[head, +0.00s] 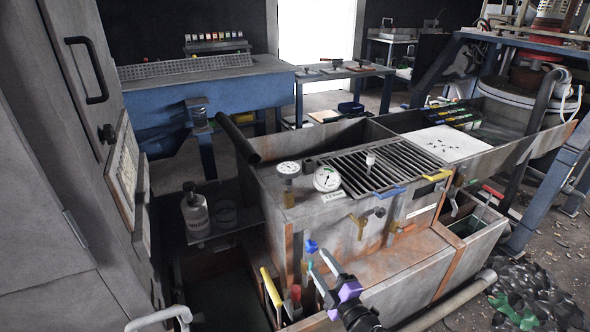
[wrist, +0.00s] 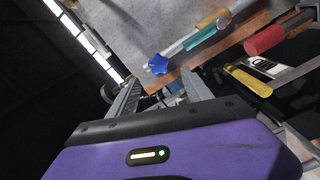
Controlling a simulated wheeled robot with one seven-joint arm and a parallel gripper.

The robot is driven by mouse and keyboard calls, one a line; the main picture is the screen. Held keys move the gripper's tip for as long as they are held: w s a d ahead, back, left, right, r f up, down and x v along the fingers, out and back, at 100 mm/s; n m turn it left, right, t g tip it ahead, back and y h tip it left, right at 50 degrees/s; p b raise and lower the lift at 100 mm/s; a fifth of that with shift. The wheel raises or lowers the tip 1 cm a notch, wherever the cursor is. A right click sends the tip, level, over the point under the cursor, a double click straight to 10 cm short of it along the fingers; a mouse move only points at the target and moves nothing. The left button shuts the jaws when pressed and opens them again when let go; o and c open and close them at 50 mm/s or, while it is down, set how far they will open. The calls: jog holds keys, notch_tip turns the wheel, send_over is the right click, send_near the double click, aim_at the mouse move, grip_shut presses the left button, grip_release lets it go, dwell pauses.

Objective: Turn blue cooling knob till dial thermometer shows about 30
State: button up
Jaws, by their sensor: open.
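The blue knob (head: 312,246) is at the near side of the grey metal tank, on a thin stem. In the wrist view the blue knob (wrist: 157,64) is star-shaped and lies just beyond the fingertips, not between them. My gripper (head: 320,264) is open and empty, close to the knob in the head view. Its two fingers (wrist: 164,84) stand apart in the wrist view. Two white round dials stand on the tank top, a smaller one (head: 288,168) and a larger one (head: 327,178). Their readings are too small to tell, and I cannot tell which is the thermometer.
A yellow handle (head: 270,286) and a red handle (head: 295,293) are left of my gripper. In the wrist view, a teal handle (wrist: 201,38), a red handle (wrist: 279,35) and a yellow handle (wrist: 248,81) lie right of the knob. A white bottle (head: 196,212) stands on a side shelf.

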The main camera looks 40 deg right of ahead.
jog(key=v, duration=0.6)
dwell(0.4)
dwell(0.4)
jog(key=s+a+r+m+g+y+p, duration=0.1)
jog(key=s+a+r+m+p, duration=0.3)
jog(key=s+a+r, duration=0.6)
jog(key=s+a+r+m+g+y+p, duration=0.1)
jog(key=s+a+r+m+y+p, duration=0.3)
jog(key=s+a+r, duration=0.6)
jog(key=s+r+m+p, duration=0.1)
jog(key=s+r+m, duration=0.1)
jog(key=s, duration=0.5)
jog(key=shift+s+a+r+m+g, duration=0.15)
jog(key=shift+a+r+m+g, duration=0.05)
jog(key=shift+a+m+g, duration=0.1)
